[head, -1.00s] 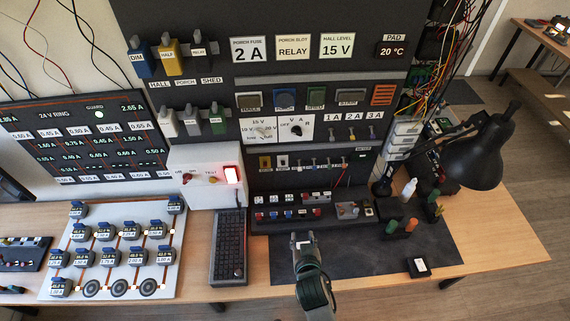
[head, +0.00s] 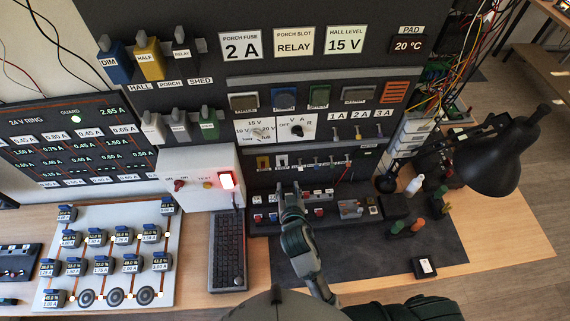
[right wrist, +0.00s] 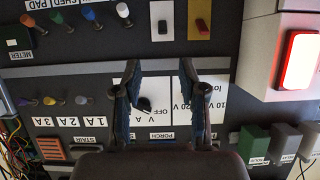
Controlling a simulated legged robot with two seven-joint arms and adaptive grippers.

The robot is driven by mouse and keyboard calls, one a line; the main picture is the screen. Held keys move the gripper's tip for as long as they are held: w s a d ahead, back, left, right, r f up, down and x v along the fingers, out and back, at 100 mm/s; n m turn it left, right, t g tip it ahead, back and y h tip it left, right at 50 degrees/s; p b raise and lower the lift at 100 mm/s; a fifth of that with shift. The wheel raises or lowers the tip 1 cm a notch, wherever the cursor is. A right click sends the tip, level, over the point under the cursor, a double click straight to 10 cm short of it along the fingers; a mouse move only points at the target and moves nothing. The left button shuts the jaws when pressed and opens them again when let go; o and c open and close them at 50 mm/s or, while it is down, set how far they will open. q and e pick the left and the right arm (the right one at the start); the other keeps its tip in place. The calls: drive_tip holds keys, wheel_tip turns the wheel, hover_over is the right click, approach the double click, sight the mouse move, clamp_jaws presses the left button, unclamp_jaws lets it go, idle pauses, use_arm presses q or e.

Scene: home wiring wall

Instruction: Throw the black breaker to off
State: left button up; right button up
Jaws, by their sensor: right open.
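A small black lever (right wrist: 162,27) on a white plate looks like the black breaker. In the head view the white plate (head: 282,161) sits low on the wall panel, beside a yellow plate. I cannot tell which way the lever is thrown. The wrist picture is upside down compared with the head view. My right gripper (right wrist: 160,68) is open and empty. Its two fingers point at the white plate, with the lever between their lines and just past the tips. In the head view the right gripper (head: 293,190) is just below that plate. My left gripper is not in view.
A red lever on a yellow plate (right wrist: 201,26) is close beside the black one. Several coloured knobs (right wrist: 88,14) line the other side. A rotary dial (head: 297,130) is above. A lit red button box (head: 198,178) stands left, a black lamp (head: 495,160) right.

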sight(282, 165)
drive_tip(key=x, duration=1.3)
drive_tip(key=shift+p, duration=0.45)
drive_tip(key=shift+a, duration=0.2)
drive_tip(key=shift+c, duration=0.7)
drive_tip(key=shift+s+a, duration=0.1)
drive_tip(key=shift+a, duration=0.15)
clamp_jaws()
drive_tip(key=shift+d+f+b, duration=0.15)
drive_tip(key=shift+f+b, duration=0.05)
drive_tip(key=shift+b, duration=0.1)
use_arm(q)
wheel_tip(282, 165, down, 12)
drive_tip(key=b, duration=1.3)
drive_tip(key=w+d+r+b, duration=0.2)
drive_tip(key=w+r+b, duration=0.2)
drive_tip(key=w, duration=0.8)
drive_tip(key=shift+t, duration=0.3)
use_arm(e)
drive_tip(key=t, duration=0.2)
drive_tip(key=f+t, duration=0.2)
drive_tip(key=t, duration=0.1)
drive_tip(key=shift+s+t, duration=0.25)
drive_tip(key=shift+t, duration=0.05)
